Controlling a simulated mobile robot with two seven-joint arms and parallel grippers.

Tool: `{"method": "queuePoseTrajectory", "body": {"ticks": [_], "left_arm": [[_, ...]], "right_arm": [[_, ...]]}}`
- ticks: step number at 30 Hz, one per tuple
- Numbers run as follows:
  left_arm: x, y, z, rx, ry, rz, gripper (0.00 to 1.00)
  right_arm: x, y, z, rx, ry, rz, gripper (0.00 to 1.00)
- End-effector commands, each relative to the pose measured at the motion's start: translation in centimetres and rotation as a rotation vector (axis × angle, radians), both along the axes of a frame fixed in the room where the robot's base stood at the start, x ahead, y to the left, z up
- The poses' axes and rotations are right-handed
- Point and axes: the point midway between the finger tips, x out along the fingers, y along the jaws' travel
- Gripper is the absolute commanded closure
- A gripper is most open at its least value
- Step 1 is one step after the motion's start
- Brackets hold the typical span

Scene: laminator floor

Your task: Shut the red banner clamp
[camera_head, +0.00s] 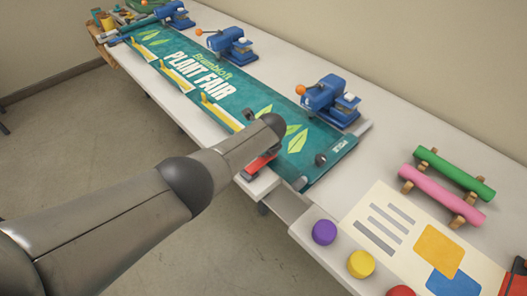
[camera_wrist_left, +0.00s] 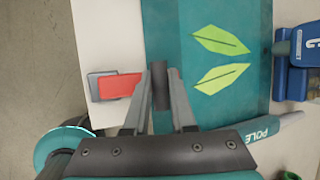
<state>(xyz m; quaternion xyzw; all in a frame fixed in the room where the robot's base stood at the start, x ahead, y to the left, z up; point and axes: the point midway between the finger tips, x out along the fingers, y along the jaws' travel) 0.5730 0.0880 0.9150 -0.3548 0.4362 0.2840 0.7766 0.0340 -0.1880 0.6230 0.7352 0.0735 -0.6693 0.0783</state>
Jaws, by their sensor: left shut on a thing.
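The red clamp (camera_head: 260,164) sits at the near edge of the white table, partly hidden by my left arm in the head view. In the left wrist view the red clamp (camera_wrist_left: 121,86) shows as a flat red piece on a grey base beside the teal banner (camera_wrist_left: 205,90). My left gripper (camera_wrist_left: 160,76) is shut on a dark cylindrical handle (camera_wrist_left: 160,92) at the red piece's right end, over the banner's edge. Whether the clamp's jaw presses on the banner cannot be told. The head view hides the fingers. My right gripper is not in view.
Blue machines with orange knobs (camera_head: 323,100) line the banner's far side. Yellow clamps (camera_head: 218,112) hold its near edge. Right of a gap in the table lie purple (camera_head: 324,232) and yellow discs, a printed sheet (camera_head: 376,206), and green and pink rolls (camera_head: 448,194).

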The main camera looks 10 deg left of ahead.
Motion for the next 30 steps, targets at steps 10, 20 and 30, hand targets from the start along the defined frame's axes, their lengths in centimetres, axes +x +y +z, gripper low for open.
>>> {"method": "queuePoseTrajectory", "body": {"ticks": [10, 20, 30], "left_arm": [[0.05, -0.29, -0.52, -0.009, 0.000, 0.001, 1.00], [0.01, -0.39, -0.54, -0.011, 0.000, 0.000, 1.00], [0.04, -0.29, -0.48, -0.007, 0.000, 0.000, 0.47]], "right_arm": [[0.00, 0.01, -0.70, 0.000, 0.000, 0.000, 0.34], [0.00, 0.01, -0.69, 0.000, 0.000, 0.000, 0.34], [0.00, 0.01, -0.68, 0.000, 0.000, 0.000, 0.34]]}}
